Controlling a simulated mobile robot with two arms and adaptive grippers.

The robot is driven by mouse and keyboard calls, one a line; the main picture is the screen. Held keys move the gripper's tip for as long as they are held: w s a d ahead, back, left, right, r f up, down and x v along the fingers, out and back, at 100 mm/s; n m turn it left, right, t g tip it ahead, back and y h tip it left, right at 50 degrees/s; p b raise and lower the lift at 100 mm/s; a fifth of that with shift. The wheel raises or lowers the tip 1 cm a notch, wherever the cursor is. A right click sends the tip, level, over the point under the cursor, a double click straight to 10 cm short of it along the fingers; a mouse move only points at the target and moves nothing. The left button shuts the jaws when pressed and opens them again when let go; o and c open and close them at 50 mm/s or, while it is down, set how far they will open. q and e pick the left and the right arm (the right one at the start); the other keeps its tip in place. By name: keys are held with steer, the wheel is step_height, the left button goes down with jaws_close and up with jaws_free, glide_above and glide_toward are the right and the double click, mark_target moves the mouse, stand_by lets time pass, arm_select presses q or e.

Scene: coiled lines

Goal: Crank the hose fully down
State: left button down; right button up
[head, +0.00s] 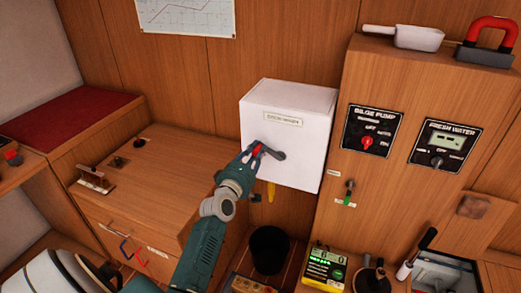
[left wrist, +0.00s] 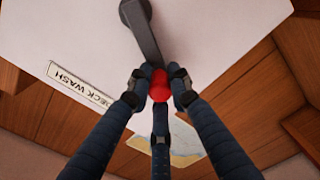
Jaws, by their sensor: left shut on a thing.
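A white box (head: 308,105) labelled "DECK WASH" is fixed to the wooden wall, and it fills much of the left wrist view (left wrist: 215,40). A dark grey crank (head: 277,153) is on its front face; its arm (left wrist: 142,30) shows in the left wrist view and ends at a red knob (left wrist: 160,85). My left gripper (head: 256,150) is shut on the red knob, with its fingers around it. In the head view the knob is to the left of the crank's hub. My right gripper is not in view.
A wooden cabinet with the bilge pump panel (head: 368,130) and fresh water panel (head: 440,143) stands right of the box. A black bucket (head: 269,248) and a green meter (head: 325,266) are below. The wooden counter (head: 165,180) at left has free room.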

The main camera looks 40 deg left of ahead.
arm_select(q)
steer(key=shift+d+f+n+b, duration=0.1)
steer(key=shift+f+n+b, duration=0.65)
steer(key=shift+f+n, duration=1)
steer(key=shift+d+f+n+b, duration=0.1)
steer(key=shift+f+n+b, duration=0.8)
steer(key=shift+n, duration=1.4)
steer(key=shift+f+n+b, duration=0.6)
steer(key=shift+f+n, duration=0.9)
steer(key=shift+n, duration=0.55)
steer(key=c, duration=1.6)
jaws_free()
steer(key=shift+o, duration=0.2)
steer(key=v, duration=1.2)
